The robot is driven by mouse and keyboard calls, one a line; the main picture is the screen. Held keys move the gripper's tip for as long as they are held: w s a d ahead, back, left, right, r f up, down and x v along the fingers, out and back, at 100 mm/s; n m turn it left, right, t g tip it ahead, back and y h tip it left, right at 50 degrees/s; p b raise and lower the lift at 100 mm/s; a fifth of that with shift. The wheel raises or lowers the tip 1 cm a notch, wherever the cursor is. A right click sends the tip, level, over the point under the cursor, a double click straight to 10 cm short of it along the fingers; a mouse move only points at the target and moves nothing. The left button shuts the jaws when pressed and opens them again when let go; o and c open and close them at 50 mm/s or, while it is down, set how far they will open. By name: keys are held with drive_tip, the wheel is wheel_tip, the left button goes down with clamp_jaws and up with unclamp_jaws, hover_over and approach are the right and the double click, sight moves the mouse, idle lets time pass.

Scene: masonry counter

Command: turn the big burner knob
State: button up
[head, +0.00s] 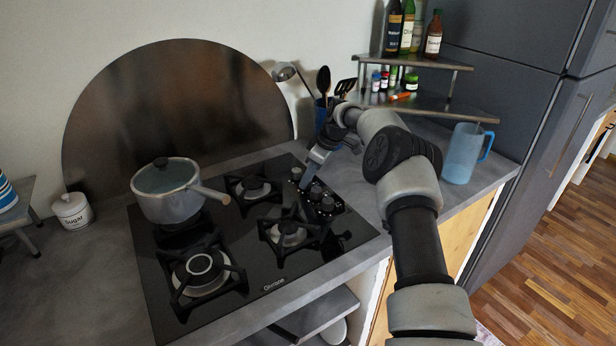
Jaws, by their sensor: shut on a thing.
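A black gas cooktop (262,296) is set in the grey counter, with several burners. Its small dark control knobs (326,204) sit in a cluster at the right side of the glass. My gripper (305,184) points down at the far left part of this cluster and is shut on a knob there. The held knob is mostly hidden by the fingers. At this size I cannot tell which burner it belongs to or how far it is turned.
A grey pot (168,205) stands on the back left burner, its handle pointing right. A blue utensil holder (321,115) and a corner shelf (440,104) with bottles stand behind my gripper. A blue pitcher (462,155) stands right of my arm.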

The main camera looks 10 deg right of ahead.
drive_tip(key=shift+n+g, duration=0.4)
drive_tip(key=shift+n, duration=0.5)
drive_tip(key=shift+p, duration=0.3)
drive_tip(key=o, duration=1.1)
drive_tip(key=shift+c, duration=0.2)
drive_tip(key=p+v, duration=0.1)
drive_tip(key=v, duration=1.6)
drive_tip(key=shift+d+p, duration=0.4)
